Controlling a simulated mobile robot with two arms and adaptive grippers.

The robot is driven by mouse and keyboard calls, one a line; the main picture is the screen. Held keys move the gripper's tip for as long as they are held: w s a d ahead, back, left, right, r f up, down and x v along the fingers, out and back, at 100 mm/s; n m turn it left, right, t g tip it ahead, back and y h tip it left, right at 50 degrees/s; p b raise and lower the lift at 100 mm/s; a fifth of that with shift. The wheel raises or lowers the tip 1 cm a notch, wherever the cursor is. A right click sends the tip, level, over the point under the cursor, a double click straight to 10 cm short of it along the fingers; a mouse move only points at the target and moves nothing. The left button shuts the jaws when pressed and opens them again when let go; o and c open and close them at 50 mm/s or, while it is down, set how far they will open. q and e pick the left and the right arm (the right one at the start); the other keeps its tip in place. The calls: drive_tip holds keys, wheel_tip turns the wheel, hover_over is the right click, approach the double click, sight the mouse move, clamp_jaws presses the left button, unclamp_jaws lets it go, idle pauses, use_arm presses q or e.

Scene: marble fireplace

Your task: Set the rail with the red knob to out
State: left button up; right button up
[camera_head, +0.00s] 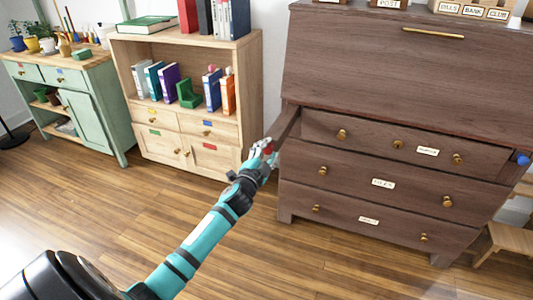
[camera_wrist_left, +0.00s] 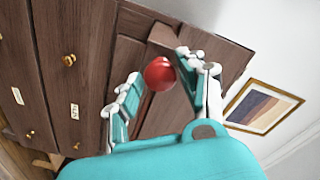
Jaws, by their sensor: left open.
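The dark wooden bureau (camera_head: 345,60) stands at the right in the head view. At its upper left a dark rail (camera_head: 289,122) sticks out toward me, beside the top drawer. The red knob (camera_head: 268,149) is at the rail's front end, partly covered by my left gripper (camera_head: 263,151). In the left wrist view the round red knob (camera_wrist_left: 159,74) sits between the open fingers of the left gripper (camera_wrist_left: 157,66). The right finger is close to the knob; I cannot tell whether it touches. My right gripper is not in view.
A blue knob (camera_head: 522,159) shows at the bureau's right side. A light wooden bookcase (camera_head: 254,85) stands left of the bureau, a green cabinet (camera_head: 98,95) further left. A wooden stool (camera_head: 508,238) is at the right. The wooden floor in front is clear.

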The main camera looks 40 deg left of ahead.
use_arm(q)
drive_tip(key=v, duration=1.2)
